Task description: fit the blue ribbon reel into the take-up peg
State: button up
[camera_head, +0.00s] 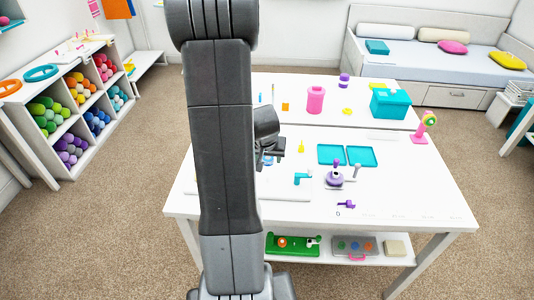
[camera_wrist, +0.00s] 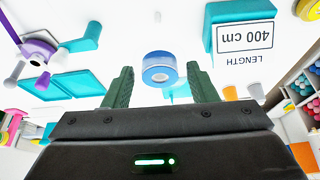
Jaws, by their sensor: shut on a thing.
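My gripper (camera_head: 270,152) is over the left part of the white table in the head view, partly behind my arm. In the wrist view my gripper (camera_wrist: 161,78) has its two dark green fingers on either side of the blue ribbon reel (camera_wrist: 158,78), a round reel with a pale centre. It is shut on the reel. A bit of the reel's blue (camera_head: 267,161) shows under the gripper in the head view. A purple winder (camera_head: 335,179) with a crank stands to the right; it also shows at upper left in the wrist view (camera_wrist: 39,52). I cannot tell which post is the take-up peg.
A "400 cm LENGTH" sign (camera_wrist: 246,37) is near the reel in the wrist view. The table's right front (camera_head: 420,205) is clear.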

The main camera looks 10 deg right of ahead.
aim_at(268, 178)
jog(key=shift+f+b, duration=0.1)
jog(key=shift+b, duration=0.2)
notch_tip(268, 178, down, 6)
jog(key=b, duration=0.6)
jog(key=shift+r, duration=0.2)
jog(key=shift+b, duration=0.55)
dwell(1.6)
jog(key=shift+f+b, duration=1.65)
jog(key=shift+b, duration=0.15)
jog(key=o, duration=1)
jog(key=shift+o, duration=0.2)
jog(key=p+v, duration=0.1)
jog(key=v, duration=1.2)
jog(key=shift+r, duration=0.4)
